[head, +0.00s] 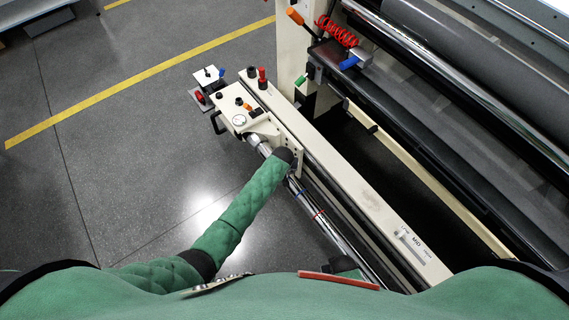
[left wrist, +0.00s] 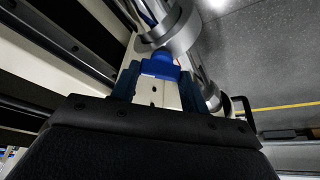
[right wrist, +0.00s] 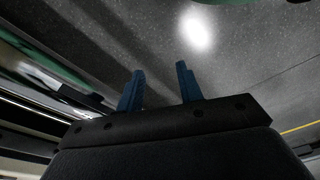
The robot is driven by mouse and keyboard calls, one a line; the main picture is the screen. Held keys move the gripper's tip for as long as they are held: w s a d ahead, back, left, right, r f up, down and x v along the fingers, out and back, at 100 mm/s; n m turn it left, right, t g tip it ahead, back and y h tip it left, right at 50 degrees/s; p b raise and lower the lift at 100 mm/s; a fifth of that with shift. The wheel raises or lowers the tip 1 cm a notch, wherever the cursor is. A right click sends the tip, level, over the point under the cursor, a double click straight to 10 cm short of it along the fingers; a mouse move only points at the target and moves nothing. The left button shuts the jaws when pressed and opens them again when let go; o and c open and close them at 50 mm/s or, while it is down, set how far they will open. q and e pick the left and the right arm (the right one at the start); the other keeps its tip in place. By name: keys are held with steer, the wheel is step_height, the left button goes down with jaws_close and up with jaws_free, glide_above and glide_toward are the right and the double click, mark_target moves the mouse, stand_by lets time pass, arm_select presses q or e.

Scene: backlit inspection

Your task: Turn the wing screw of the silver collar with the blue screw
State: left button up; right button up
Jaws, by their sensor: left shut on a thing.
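The blue wing screw (left wrist: 158,65) of a silver collar (left wrist: 178,32) shows in the left wrist view. My left gripper (left wrist: 157,74) is shut on this blue screw, with one dark blue finger on each side of it. The collar sits around a bar just beyond the fingertips. In the head view my green-sleeved left arm (head: 240,212) reaches to the machine's front bar (head: 335,233) and hides the screw and the gripper's tips. My right gripper (right wrist: 160,70) is open and empty above the grey floor in the right wrist view.
A cream machine rail (head: 380,222) runs beside the bar. A red coiled hose (head: 338,32) hangs near dark rollers (head: 440,100). The floor (head: 150,150) at the left is clear.

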arm_select(q)
steer(key=shift+d+n+y, duration=0.1)
steer(key=shift+n+y, duration=0.4)
steer(key=shift+n, duration=0.6)
arm_select(e)
steer(key=shift+d+f, duration=0.1)
steer(key=shift+f, duration=0.4)
steer(key=shift+s+f, duration=0.1)
arm_select(q)
steer(key=o, duration=1)
steer(key=shift+s+r, duration=0.25)
steer(key=shift+r, duration=0.3)
steer(key=v, duration=0.6)
steer(key=shift+r+b, duration=0.3)
steer(key=shift+b, duration=0.15)
arm_select(e)
steer(key=r, duration=0.3)
steer(key=shift+s+a, duration=0.25)
steer(key=shift+a, duration=0.1)
